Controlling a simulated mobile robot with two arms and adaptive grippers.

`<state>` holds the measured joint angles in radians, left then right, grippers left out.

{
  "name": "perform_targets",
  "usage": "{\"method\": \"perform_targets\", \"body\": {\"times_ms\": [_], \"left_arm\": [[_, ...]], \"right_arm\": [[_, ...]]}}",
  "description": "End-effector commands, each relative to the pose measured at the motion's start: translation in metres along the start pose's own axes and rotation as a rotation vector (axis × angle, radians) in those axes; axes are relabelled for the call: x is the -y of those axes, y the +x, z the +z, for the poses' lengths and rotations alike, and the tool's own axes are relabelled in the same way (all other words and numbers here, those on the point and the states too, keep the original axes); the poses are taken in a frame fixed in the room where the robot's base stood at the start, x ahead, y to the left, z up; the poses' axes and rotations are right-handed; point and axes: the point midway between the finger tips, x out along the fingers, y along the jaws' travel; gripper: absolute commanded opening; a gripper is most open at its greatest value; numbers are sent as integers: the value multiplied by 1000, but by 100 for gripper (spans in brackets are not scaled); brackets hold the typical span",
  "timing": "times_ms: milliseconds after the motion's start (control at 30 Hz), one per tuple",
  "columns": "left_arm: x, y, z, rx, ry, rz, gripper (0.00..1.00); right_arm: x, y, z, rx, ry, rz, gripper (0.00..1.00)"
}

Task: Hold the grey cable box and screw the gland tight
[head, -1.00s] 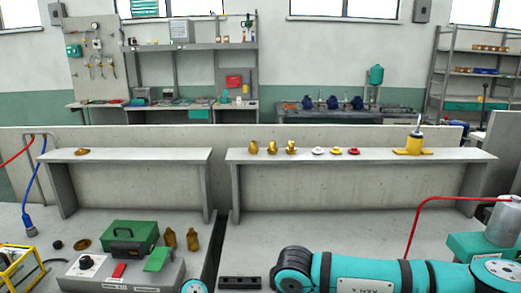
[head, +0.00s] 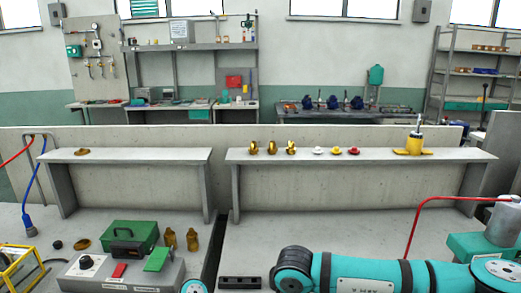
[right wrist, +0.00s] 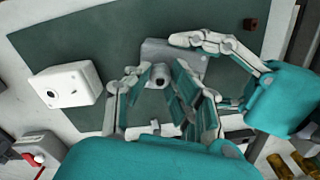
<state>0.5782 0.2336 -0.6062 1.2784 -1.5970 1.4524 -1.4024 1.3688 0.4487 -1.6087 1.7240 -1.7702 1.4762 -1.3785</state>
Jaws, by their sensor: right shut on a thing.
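The grey cable box (right wrist: 153,47) is in the upper middle of the right wrist view, over a dark green mat. A small round gland with a dark centre (right wrist: 158,72) sits on its near side. My right gripper (right wrist: 160,90) reaches up from below, its fingers shut on the gland, one on each side. My left gripper (right wrist: 190,62) comes in from the right. Its upper finger lies at the box's top right edge. Its other finger is partly hidden behind my right gripper, so its grip is unclear. Neither gripper shows in the head view.
In the head view, a green case (head: 130,238) and a control box (head: 120,275) stand at lower left.

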Motion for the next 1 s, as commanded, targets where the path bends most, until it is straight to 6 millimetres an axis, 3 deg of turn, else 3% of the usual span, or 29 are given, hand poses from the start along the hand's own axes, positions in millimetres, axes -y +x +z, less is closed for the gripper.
{"method": "perform_targets", "body": {"times_ms": [167,1000], "left_arm": [[0,0,0,-1,0,-1,35],[1,1,0,0,0,-3,35]], "right_arm": [[0,0,0,0,232,-1,0],[0,2,0,2,1814,-2,0]]}}
